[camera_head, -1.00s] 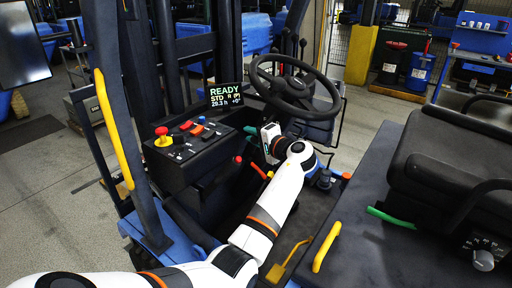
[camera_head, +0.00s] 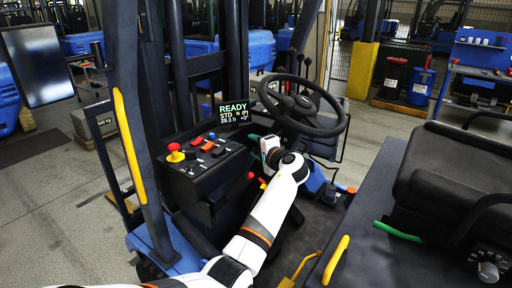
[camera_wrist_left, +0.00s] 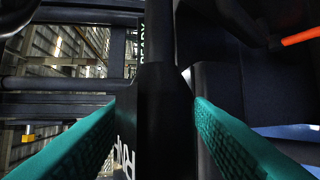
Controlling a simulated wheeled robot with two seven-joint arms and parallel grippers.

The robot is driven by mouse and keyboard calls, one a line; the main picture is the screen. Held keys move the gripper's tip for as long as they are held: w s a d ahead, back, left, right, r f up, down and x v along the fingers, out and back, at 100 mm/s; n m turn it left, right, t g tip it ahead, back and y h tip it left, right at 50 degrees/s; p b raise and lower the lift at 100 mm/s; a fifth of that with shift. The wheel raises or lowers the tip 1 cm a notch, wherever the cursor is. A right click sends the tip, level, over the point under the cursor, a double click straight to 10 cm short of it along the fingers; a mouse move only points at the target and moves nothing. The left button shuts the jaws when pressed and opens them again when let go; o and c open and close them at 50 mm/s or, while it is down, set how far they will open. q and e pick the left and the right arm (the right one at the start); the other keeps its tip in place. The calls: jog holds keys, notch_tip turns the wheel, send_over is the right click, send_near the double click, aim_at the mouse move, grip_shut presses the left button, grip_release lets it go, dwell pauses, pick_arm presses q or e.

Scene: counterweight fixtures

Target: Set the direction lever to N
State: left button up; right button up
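My left gripper (camera_head: 258,143) is at the left of the steering column, under the steering wheel (camera_head: 303,105). In the left wrist view its two teal fingers (camera_wrist_left: 155,104) stand apart. A dark upright rod, which looks like the direction lever (camera_wrist_left: 165,105), shows between and beyond them. White lettering, partly cut off, shows on a dark part beside the left finger. I cannot tell if either finger touches the lever. In the head view the lever is hidden or too small to make out. The display (camera_head: 233,112) reads READY and STD, with a small letter that looks like N. My right gripper is out of view.
A control console (camera_head: 202,165) with a red knob (camera_head: 174,147) and coloured switches stands left of my arm. A red-tipped lever (camera_head: 250,176) is close below the gripper. The black seat (camera_head: 450,175) is at the right. The yellow-handled post (camera_head: 140,130) stands at the left.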

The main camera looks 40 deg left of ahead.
pick_arm(q)
jog(key=shift+s+d, duration=0.2)
jog(key=shift+d, duration=0.3)
jog(key=b+v, duration=0.3)
jog(key=v, duration=0.8)
jog(key=shift+r+b, duration=0.15)
jog(key=shift+b, duration=0.2)
